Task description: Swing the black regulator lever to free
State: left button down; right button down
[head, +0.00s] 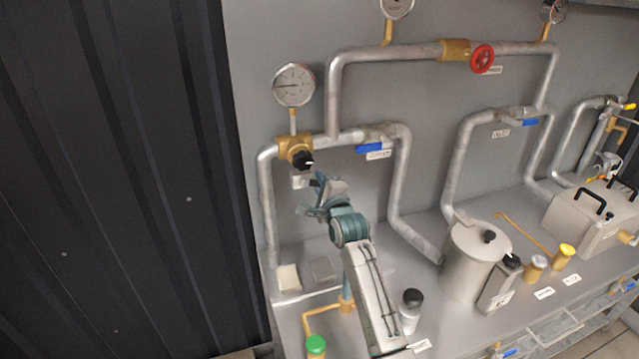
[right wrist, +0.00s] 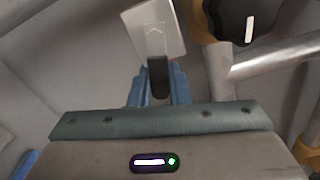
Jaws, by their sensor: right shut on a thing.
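A black lever (right wrist: 158,78) shows in the right wrist view as a short dark bar below a pale plate with an arrow mark (right wrist: 154,32). My right gripper (right wrist: 158,90) is shut on it, with a blue finger on each side. In the head view my right gripper (head: 313,195) is just below the brass regulator (head: 294,148) and its pale plate (head: 300,181). The lever cannot be made out there. A black knob with a white mark (head: 302,160) is on the regulator's front, clear of the fingers. My left gripper is not in view.
A round gauge (head: 294,86) stands above the regulator. Grey pipes run along the wall, with a blue valve handle (head: 370,147) to the right. A grey pot (head: 474,262) and a black-capped bottle (head: 411,310) stand on the bench. A dark ribbed panel (head: 110,180) fills the left.

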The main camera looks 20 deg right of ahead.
jog(key=shift+d+r+n+p, duration=0.1)
jog(key=shift+r+n+p, duration=0.45)
jog(key=shift+n, duration=0.35)
jog(key=shift+r+n, duration=0.1)
jog(key=shift+n, duration=0.6)
jog(key=c, duration=1.4)
grip_release()
jog(key=shift+o, duration=0.2)
jog(key=s+b, duration=0.3)
jog(key=s, duration=0.7)
jog(key=shift+s+d+b, duration=0.15)
jog(key=shift+s+b, duration=0.15)
jog(key=shift+s, duration=0.05)
